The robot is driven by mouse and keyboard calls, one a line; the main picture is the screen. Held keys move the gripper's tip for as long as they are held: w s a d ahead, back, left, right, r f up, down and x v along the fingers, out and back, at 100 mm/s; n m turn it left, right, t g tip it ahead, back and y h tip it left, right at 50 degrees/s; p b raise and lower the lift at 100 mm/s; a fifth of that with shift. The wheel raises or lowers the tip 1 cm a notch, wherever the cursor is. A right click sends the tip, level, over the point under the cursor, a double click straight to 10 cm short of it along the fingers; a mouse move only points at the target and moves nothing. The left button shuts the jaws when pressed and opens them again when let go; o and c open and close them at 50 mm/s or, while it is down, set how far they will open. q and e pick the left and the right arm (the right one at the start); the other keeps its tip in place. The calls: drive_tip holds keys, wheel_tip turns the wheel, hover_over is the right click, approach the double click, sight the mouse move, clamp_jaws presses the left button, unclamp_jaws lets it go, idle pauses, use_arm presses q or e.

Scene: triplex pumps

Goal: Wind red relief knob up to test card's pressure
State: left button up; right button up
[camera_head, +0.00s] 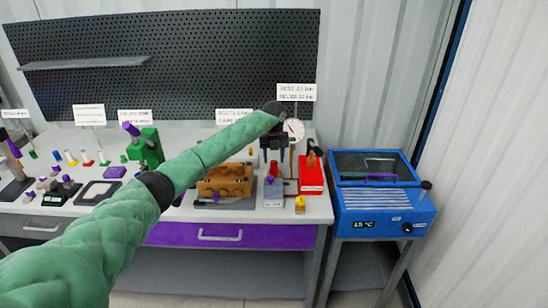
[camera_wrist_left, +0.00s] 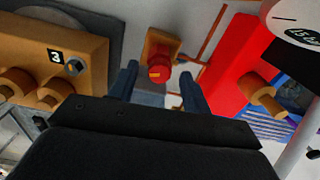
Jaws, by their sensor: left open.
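The red relief knob (camera_wrist_left: 158,72) sits on an orange-brown block in the left wrist view. In the head view my left gripper (camera_head: 274,152) points down at the right end of the bench, largely dark and small. The white test card (camera_head: 297,92) stands above it; its small print is hard to read. A round pressure gauge (camera_head: 294,130) is just right of my wrist; its needle is unreadable. My right gripper is not in view.
A brass pump block (camera_head: 225,182) lies left of the gripper, and a red box (camera_head: 311,174) stands right of it. A blue machine (camera_head: 382,200) stands beside the bench (camera_head: 270,210). A green press (camera_head: 148,150) and small parts fill the left side.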

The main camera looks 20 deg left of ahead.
use_arm(q)
drive_tip(key=shift+f, duration=0.6)
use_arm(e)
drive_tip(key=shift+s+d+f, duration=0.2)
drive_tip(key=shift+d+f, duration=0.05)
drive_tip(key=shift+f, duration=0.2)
use_arm(q)
drive_tip(key=shift+c, duration=0.2)
drive_tip(key=c, duration=1)
drive_tip(key=shift+o, duration=0.2)
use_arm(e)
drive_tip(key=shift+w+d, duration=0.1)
